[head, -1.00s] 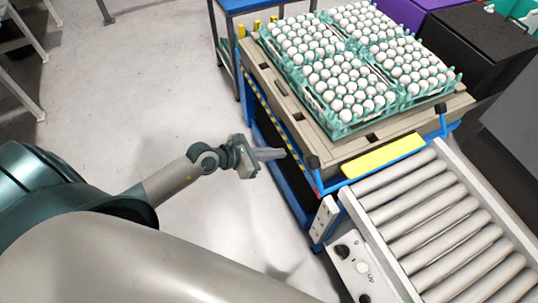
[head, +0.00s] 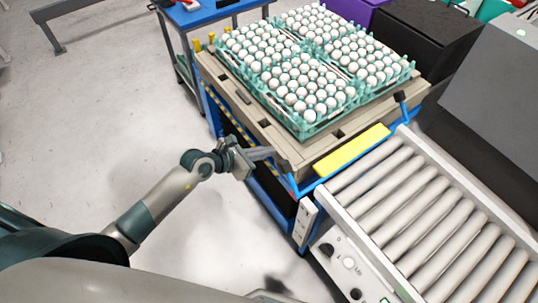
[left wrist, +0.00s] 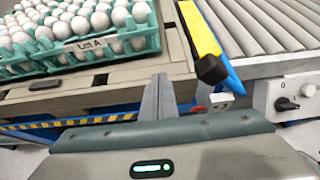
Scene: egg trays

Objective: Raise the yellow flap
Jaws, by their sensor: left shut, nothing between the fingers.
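The yellow flap (head: 352,150) is a flat strip in a blue frame between the egg pallet and the roller conveyor. In the left wrist view the flap (left wrist: 200,32) is at the upper centre, with a black knob (left wrist: 211,69) at its near end. My left gripper (head: 262,153) is shut and empty at the near corner of the pallet, left of the flap and apart from it. In the left wrist view its fingers (left wrist: 160,82) point at the pallet edge, left of the knob. My right gripper is not in view.
Green trays of white eggs (head: 308,130) stand on the beige pallet (head: 258,120). The roller conveyor (head: 420,200) lies right of the flap, with a control box (head: 335,262) at its near end. The floor (head: 100,130) left of the pallet is clear.

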